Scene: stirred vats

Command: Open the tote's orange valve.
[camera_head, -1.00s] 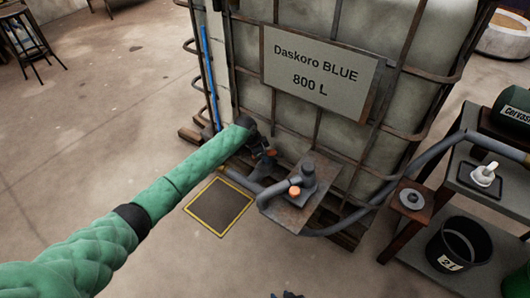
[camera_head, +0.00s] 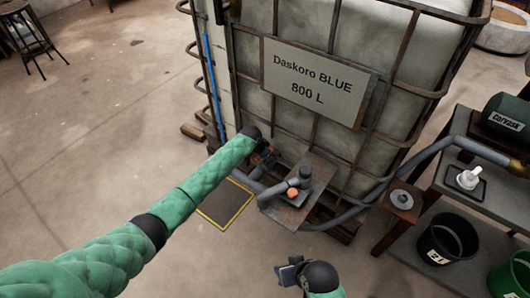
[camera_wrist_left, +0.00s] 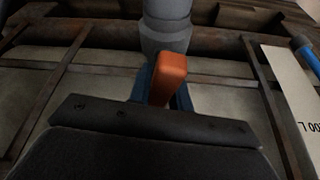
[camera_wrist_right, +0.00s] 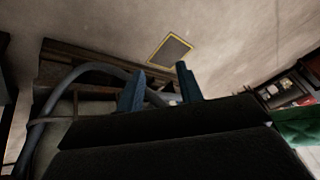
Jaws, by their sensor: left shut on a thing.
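The tote (camera_head: 255,105) is a pale tank in a rusty cage, with a sign reading "Daskoro BLUE 800 L". Its orange valve handle (camera_wrist_left: 170,78) stands in front of a grey pipe in the left wrist view. My left gripper (camera_wrist_left: 160,95) is shut on this handle, with its blue fingers on either side of it. In the head view my left gripper (camera_head: 264,162) is at the tote's low outlet, and my own arm partly hides the valve. My right gripper (camera_wrist_right: 160,85) is open and empty, its blue fingers apart. In the head view it shows near the bottom edge (camera_head: 290,270).
A pump with an orange button (camera_head: 292,193) sits on a plate right of the valve, with a grey hose (camera_head: 350,216) running right. A yellow-edged floor plate (camera_head: 225,208) lies below. A shelf (camera_head: 470,130) with a bucket (camera_head: 447,242) stands at right.

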